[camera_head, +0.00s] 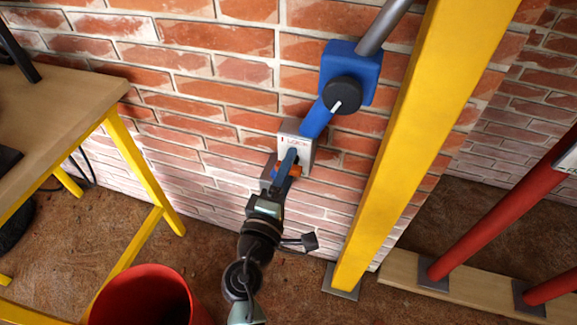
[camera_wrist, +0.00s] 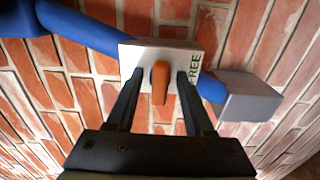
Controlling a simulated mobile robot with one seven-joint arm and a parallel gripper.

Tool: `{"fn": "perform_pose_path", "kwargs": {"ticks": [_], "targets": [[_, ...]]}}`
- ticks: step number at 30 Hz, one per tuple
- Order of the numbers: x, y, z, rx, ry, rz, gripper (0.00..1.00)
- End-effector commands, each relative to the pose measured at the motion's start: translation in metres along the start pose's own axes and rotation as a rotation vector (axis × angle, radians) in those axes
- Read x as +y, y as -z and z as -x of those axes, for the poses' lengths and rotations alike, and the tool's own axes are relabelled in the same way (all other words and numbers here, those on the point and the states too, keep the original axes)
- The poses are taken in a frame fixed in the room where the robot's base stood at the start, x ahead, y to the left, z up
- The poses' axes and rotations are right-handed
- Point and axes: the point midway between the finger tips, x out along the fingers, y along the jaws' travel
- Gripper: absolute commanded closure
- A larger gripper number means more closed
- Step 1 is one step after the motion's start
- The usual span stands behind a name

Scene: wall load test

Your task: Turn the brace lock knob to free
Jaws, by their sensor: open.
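The brace lock knob (camera_wrist: 160,82) is a small orange lever on a pale plate (camera_wrist: 206,50) fixed to the blue brace. In the wrist view it stands lengthwise up and down the picture, with the word FREE to its right. In the head view the plate (camera_head: 296,141) shows the word LOCK, and a bit of the orange knob (camera_head: 296,171) shows beside my fingers. My gripper (camera_wrist: 157,88) is open, with one finger on each side of the knob and visible gaps between. It also shows in the head view (camera_head: 285,172), partly covering the knob.
A blue housing (camera_head: 358,66) with a black dial (camera_head: 342,95) sits above right on the brick wall. A yellow post (camera_head: 415,140) stands close on the right. A wooden table (camera_head: 55,125) and red bin (camera_head: 145,298) are at left. A grey block (camera_wrist: 252,97) ends the brace.

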Motion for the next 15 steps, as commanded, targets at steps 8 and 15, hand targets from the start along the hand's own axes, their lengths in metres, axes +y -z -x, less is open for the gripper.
{"fn": "perform_pose_path", "kwargs": {"ticks": [8,15], "targets": [[-0.001,0.001,0.04,0.004,0.003,0.004,0.47],[-0.001,0.001,0.093,0.004,0.003,0.002,0.47]]}}
